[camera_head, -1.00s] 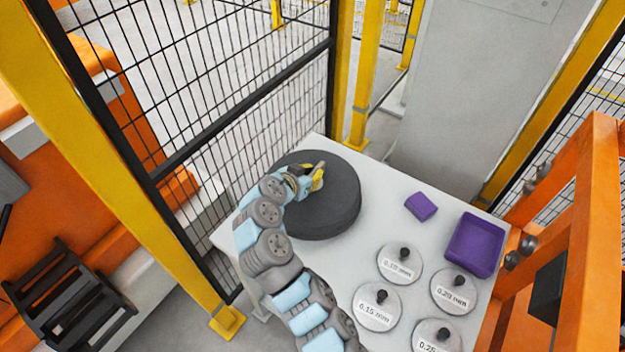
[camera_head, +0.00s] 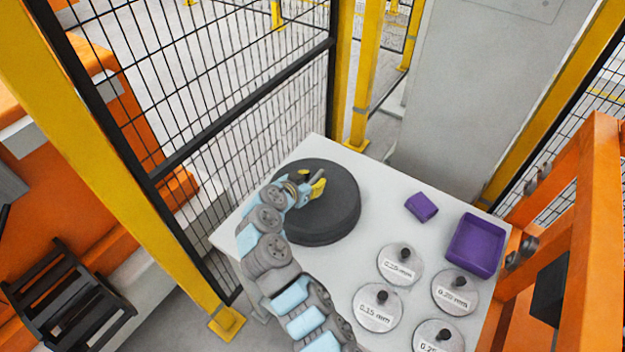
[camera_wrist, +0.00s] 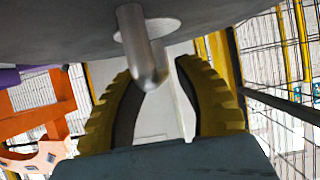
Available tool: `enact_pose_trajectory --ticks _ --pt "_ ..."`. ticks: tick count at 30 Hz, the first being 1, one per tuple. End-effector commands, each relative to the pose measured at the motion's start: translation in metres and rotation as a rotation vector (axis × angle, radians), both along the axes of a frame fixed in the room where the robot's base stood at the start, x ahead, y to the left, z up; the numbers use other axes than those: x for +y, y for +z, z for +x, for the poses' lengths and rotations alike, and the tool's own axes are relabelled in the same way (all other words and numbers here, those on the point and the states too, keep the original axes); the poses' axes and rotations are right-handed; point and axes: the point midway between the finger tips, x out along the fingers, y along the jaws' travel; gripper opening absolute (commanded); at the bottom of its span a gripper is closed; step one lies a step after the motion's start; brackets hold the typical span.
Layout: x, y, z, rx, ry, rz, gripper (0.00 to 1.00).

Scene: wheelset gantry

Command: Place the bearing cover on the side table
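The bearing cover appears to be the large dark grey disc (camera_head: 335,218), lying flat on the far left part of the white side table (camera_head: 380,190) in the head view. My gripper (camera_head: 312,181) is over the disc's upper face, its yellow fingers spread. In the wrist view, my gripper (camera_wrist: 155,68) is open, with a gap on each side between the fingers. A rounded metal pin (camera_wrist: 148,62) stands out from the grey cover face (camera_wrist: 230,20) between the fingertips and does not look gripped. My arm hides the disc's left edge in the head view.
Several round labelled shim discs with black knobs (camera_head: 400,264) lie on the table's near right part. A purple tray (camera_head: 475,245) and a small purple block (camera_head: 421,207) are beyond them. A mesh fence (camera_head: 250,90) is behind the table; an orange frame (camera_head: 575,230) stands right.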

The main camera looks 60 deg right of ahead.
Motion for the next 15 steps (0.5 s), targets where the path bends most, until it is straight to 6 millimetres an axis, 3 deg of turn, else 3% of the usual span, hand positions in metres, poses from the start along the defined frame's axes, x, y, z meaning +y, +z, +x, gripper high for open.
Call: enact_pose_trajectory --ticks 7,15 --pt "0.0 0.003 0.0 0.0 0.0 0.0 0.33" --pt "0.027 0.015 0.005 0.0 0.005 -0.001 0.33"
